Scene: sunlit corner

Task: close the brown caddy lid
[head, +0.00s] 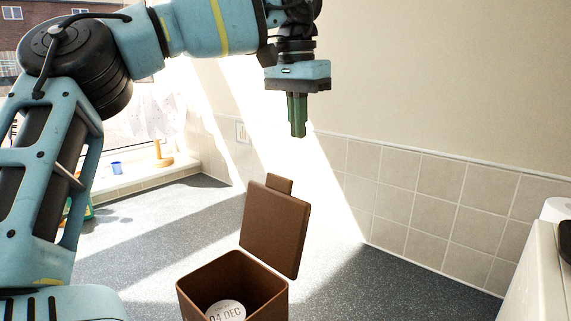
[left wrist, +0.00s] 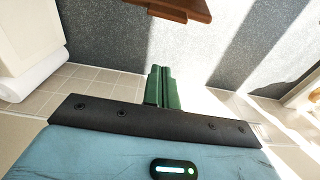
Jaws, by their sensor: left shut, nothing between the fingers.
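The brown caddy (head: 262,288) stands on the counter at the bottom middle of the head view, its top open. Its brown lid (head: 274,228) is raised and stands nearly upright at the back of the box, with a tab on its upper edge. A round pale item marked "04 DEC" (head: 226,309) shows at the caddy, near its front. My left gripper (head: 298,134) is shut and empty, pointing down, above and behind the lid and apart from it. In the left wrist view its green fingers (left wrist: 161,70) are together, and a brown edge of the caddy (left wrist: 180,8) shows at the top.
A tiled wall (head: 400,190) runs behind the grey speckled counter (head: 350,290). A white appliance (head: 540,265) stands at the right. A lamp (head: 160,150) and a blue cup (head: 116,168) stand by the window at left. The counter right of the caddy is clear.

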